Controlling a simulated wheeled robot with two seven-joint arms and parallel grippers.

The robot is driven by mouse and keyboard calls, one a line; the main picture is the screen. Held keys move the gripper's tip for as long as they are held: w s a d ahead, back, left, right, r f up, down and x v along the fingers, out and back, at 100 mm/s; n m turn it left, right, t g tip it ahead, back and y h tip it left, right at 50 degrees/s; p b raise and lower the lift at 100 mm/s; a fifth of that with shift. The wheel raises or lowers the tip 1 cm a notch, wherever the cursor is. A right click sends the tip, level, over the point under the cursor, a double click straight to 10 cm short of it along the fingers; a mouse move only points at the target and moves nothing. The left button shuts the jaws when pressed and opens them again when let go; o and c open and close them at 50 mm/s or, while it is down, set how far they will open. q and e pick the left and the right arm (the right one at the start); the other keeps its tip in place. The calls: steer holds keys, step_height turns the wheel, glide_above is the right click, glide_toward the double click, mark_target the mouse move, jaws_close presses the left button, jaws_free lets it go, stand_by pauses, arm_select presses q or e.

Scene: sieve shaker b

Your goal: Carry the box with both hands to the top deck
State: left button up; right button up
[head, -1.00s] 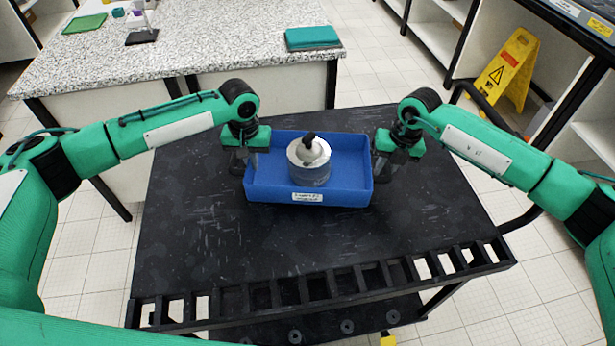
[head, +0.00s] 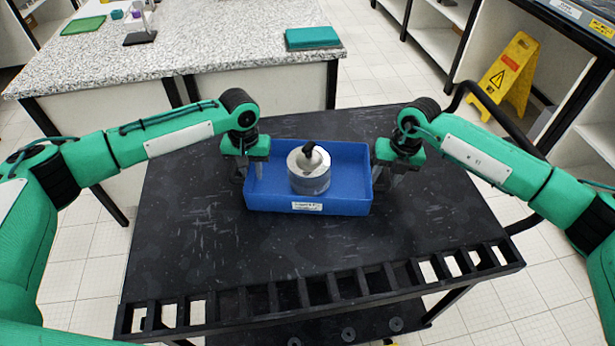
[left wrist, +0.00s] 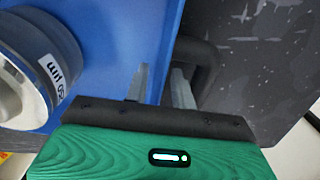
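My left gripper (head: 249,170) is at the box's left wall. In the left wrist view, its fingers (left wrist: 158,88) stand apart, one over the box's inside and one outside, with the wall (left wrist: 168,60) between them. The sieve also shows there (left wrist: 40,65). My right gripper (head: 383,178) is at the box's right wall with its fingers apart; exact contact there is hard to see.
The cart's slotted front rail (head: 320,290) runs along its near edge, above a lower shelf. A speckled bench (head: 200,50) with a teal case (head: 313,38) stands behind. A yellow warning sign (head: 507,72) and shelving stand at right. Much of the cart top is bare.

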arm_select(q)
steer(key=shift+r, duration=0.1)
step_height(320, 180, up, 12)
steer(key=shift+f, duration=0.2)
steer(key=shift+r, duration=0.1)
arm_select(e)
steer(key=shift+r, duration=0.3)
step_height(320, 180, up, 11)
steer(key=d, duration=0.2)
steer(key=shift+r, duration=0.15)
